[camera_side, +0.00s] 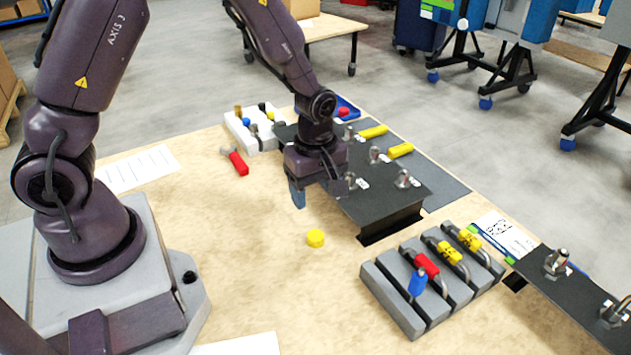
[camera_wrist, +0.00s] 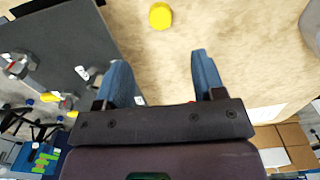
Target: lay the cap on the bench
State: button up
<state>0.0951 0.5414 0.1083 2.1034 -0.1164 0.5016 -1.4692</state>
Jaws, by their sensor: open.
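The yellow cap (camera_side: 315,238) lies on the light wooden bench (camera_side: 270,290), in front of the black raised plate. It also shows in the wrist view (camera_wrist: 160,16) near the top edge, beyond my fingertips and apart from them. My gripper (camera_side: 298,195) is above the bench, behind and a little left of the cap in the side view, beside the black plate's edge. In the wrist view its two blue fingers (camera_wrist: 160,72) are spread apart with only bench between them.
The black raised plate (camera_side: 385,205) with metal fittings stands right of my gripper. A grey rack (camera_side: 400,308) holds red, blue and yellow-handled tools at front right. A white block (camera_side: 250,142) and a red-handled tool (camera_side: 238,163) are at the back. Bench left of the cap is clear.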

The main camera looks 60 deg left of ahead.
jog(key=s+r+m+t, duration=0.35)
jog(key=r+m, duration=0.45)
jog(key=r, duration=0.8)
jog(key=s+r+m+t, duration=0.2)
jog(key=s+r+m, duration=0.5)
jog(key=s+m, duration=0.3)
jog(key=shift+s+r, duration=0.4)
jog(key=shift+s, duration=0.3)
